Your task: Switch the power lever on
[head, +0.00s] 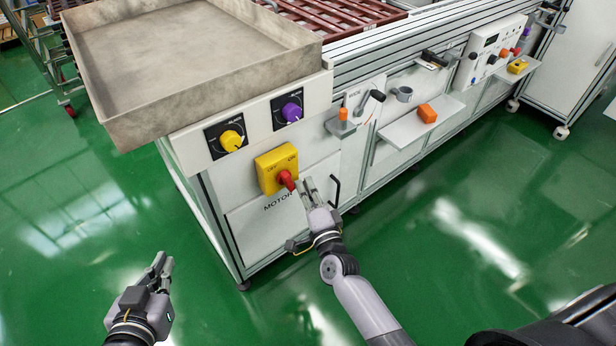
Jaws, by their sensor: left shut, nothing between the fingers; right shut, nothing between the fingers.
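The power lever is a red handle (286,180) on a yellow switch box (270,163) marked OFF and ON, above the word MOTOR on the front of the machine. The red handle points down and to the right. My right gripper (304,182) is shut and empty, with its fingertips right beside the handle on its right side. I cannot tell whether they touch it. My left gripper (161,259) is shut and empty, over the green floor at the lower left, away from the machine.
A yellow knob (231,140) and a purple knob (291,112) sit above the switch box. A grey tray (190,75) overhangs the machine's left end. A shelf (397,131) with an orange block (427,113) juts out at right. The floor in front is clear.

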